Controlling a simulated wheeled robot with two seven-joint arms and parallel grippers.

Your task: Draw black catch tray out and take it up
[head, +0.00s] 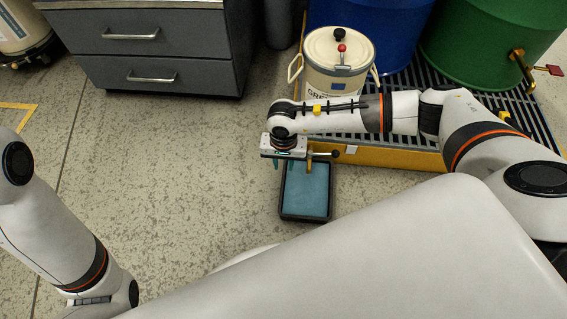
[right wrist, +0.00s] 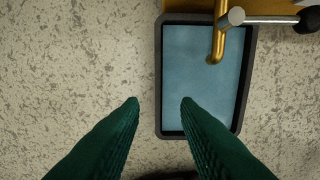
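The black catch tray (head: 282,204) lies on the floor in front of the yellow-edged grate platform, with a blue-green surface inside its dark rim. It also shows in the right wrist view (right wrist: 158,72). My right gripper (head: 281,166) is over the tray's left side, pointing down. In the right wrist view its two green fingers (right wrist: 160,103) are apart and empty, with the tray's left rim in the gap between the tips. I cannot tell how far the tips are above the rim. My left arm is at the lower left of the head view; its gripper is not visible.
A brass tap (right wrist: 218,42) with a grey lever hangs over the tray's far part. Behind stand a cream container (head: 335,75), a blue drum (head: 385,30) and a green drum (head: 490,45) on the grate. A grey drawer cabinet (head: 150,50) stands left. Floor left of the tray is clear.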

